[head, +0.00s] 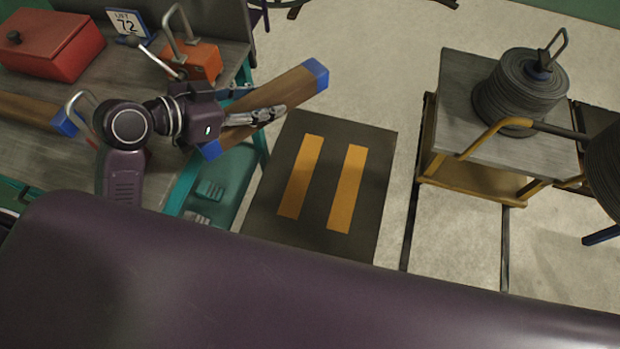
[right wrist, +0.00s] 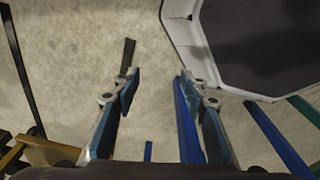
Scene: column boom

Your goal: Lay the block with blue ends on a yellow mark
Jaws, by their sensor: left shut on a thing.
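A long brown wooden block with blue ends (head: 286,90) is held at a slant, up beyond the bench edge. My left gripper (head: 268,116) is shut on it near its middle; the lower blue end shows beside the gripper. Two parallel yellow marks, a left one (head: 300,177) and a right one (head: 347,188), lie bare on a dark mat (head: 270,205) on the floor. The mat is below and to the right of the held block. My right gripper (right wrist: 157,82) shows only in the right wrist view, open and empty.
The bench at left holds a red box (head: 52,45), an orange padlock-like weight (head: 195,62), a sign (head: 127,25) and another block with a blue end (head: 25,108). A cart (head: 450,110) with a cable coil (head: 520,90) stands right of the mat; bare floor lies between.

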